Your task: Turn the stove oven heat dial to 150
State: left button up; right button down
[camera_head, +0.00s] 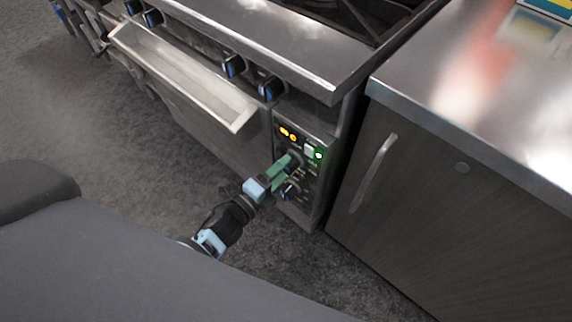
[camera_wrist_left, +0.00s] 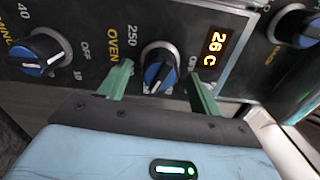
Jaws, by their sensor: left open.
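The oven heat dial (camera_wrist_left: 160,70) is a black knob with a blue and silver face, marked OVEN, with 250 and OFF printed around it. My left gripper (camera_head: 281,172) is in front of the stove control panel (camera_head: 304,207). In the left wrist view its two green fingers (camera_wrist_left: 159,76) are open, one on each side of the oven dial. I cannot tell whether they touch it. The dial's exact setting is not clear. An orange display (camera_wrist_left: 214,48) next to the dial reads 26 C. My right gripper is not in view.
A minute timer knob (camera_wrist_left: 38,52) is left of the oven dial, another knob (camera_wrist_left: 296,25) right. A steel-topped cabinet (camera_head: 440,190) stands close to the right. Floor at left is clear.

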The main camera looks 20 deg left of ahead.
pick_arm(q)
jog(key=shift+v, duration=2.65)
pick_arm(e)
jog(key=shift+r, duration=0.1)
pick_arm(q)
jog(key=s+a+f+n+g+y, duration=0.1)
jog(key=s+f+n+g, duration=0.25)
jog(key=s+n, duration=0.6)
jog(key=s+f+n+g+y, duration=0.25)
jog(key=s+n+g, duration=0.2)
jog(key=s, duration=0.95)
jog(key=s+a+f+n+g+y, duration=0.1)
jog(key=s+f+n+g, duration=0.25)
jog(key=s+n, duration=0.55)
jog(key=w+r+m+t+p, duration=0.2)
jog(key=w+r+t+p, duration=0.1)
jog(key=r+p, duration=1.5)
jog(key=shift+w+r+p, duration=0.35)
jog(key=shift+w+p, duration=0.1)
jog(key=shift+p, duration=0.15)
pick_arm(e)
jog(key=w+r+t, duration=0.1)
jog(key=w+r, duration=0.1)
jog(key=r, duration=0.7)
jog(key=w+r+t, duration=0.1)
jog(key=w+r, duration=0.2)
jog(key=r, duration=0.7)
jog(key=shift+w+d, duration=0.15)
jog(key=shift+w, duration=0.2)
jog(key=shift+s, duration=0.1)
